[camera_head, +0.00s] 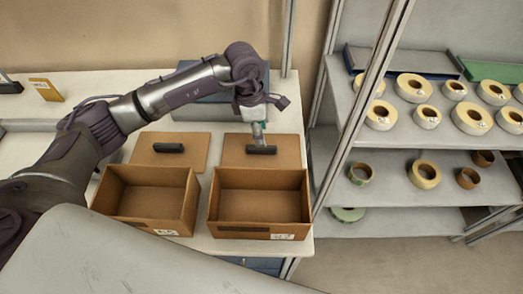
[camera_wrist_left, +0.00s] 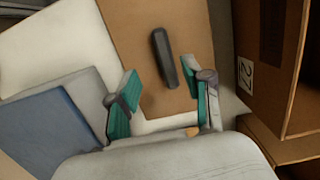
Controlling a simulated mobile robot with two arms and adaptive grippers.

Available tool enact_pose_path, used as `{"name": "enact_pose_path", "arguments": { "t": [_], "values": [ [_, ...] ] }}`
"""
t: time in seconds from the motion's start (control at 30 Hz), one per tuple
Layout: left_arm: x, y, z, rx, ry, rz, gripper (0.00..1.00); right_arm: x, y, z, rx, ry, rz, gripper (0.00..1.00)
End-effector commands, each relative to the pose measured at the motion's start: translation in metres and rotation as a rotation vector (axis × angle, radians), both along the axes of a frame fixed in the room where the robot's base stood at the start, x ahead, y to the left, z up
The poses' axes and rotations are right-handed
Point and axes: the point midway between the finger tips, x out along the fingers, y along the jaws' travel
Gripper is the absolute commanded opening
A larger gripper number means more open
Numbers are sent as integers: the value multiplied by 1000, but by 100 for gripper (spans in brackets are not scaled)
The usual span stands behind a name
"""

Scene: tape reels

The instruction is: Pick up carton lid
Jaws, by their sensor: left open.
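Two brown carton lids with black bar handles lie flat on the white table behind two open cartons. The right lid (camera_head: 288,150) has its handle (camera_head: 262,150) just below my left gripper (camera_head: 260,138). In the left wrist view the lid (camera_wrist_left: 185,90) and its upright-looking handle (camera_wrist_left: 163,57) show ahead of the open, empty left gripper (camera_wrist_left: 162,100), with the handle apart from both fingers. The left lid (camera_head: 143,150) lies beside it. The left carton (camera_head: 130,208) and right carton (camera_head: 240,228) stand open in front. My right gripper is not in view.
A shelf unit (camera_head: 440,145) with several tape reels stands at the right, behind a metal post (camera_head: 375,80). A blue box (camera_head: 200,108) is behind the lids.

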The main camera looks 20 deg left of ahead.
Motion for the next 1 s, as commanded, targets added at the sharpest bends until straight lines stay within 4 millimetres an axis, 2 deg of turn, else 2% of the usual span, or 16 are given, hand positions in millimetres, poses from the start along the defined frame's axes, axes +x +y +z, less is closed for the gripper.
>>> {"name": "enact_pose_path", "arguments": {
  "t": [0.17, 0.33, 0.5, 1.0],
  "values": [
    [-2, -1, -10, -1, 2, 1, 50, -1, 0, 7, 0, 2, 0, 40],
    [-9, -4, -34, 0, 5, -1, 50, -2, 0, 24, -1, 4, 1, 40],
    [-7, -6, -54, -1, 2, 1, 50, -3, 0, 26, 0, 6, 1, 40],
    [-6, -6, -59, 0, -1, 0, 50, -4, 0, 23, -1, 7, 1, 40]
  ]
}}
